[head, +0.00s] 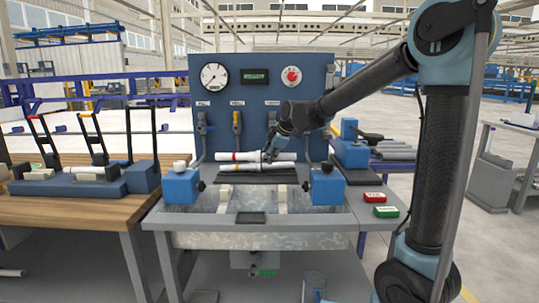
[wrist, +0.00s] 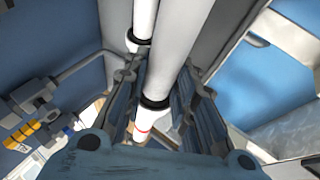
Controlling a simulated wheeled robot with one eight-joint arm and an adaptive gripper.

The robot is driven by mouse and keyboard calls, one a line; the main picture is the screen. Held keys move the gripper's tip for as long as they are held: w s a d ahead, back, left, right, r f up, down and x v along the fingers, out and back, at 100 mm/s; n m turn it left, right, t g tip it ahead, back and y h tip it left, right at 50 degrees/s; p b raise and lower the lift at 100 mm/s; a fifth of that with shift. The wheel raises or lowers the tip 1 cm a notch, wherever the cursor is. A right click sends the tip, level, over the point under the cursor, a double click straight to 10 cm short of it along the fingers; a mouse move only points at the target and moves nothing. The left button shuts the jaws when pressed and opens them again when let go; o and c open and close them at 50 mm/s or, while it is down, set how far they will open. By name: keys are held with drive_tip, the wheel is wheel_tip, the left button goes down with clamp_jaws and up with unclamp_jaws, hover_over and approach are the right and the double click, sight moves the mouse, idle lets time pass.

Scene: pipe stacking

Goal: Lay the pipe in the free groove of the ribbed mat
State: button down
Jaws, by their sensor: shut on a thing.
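My gripper (head: 268,157) is low over the ribbed mat, in front of the blue panel. In the wrist view my gripper (wrist: 154,98) is shut around a white pipe (wrist: 176,55) with a black ring. A second white pipe (wrist: 144,18) with a black ring runs beside it to the left. In the head view, white pipes (head: 240,167) lie side by side at the mat; one at the back shows a red band (head: 235,156). The dark ribbed mat (head: 258,179) shows its front part. Its free groove and the held pipe's contact with it cannot be made out.
Blue clamp blocks (head: 181,187) and (head: 327,188) stand left and right of the mat. A blue gauge panel (head: 268,95) with valves rises behind. Red (head: 374,197) and green (head: 386,211) boxes sit at the right. A wooden bench (head: 90,205) stands left.

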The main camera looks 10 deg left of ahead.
drive_tip(key=shift+f, duration=3.45)
drive_tip(key=shift+s+f, duration=0.1)
drive_tip(key=c, duration=1.2)
unclamp_jaws()
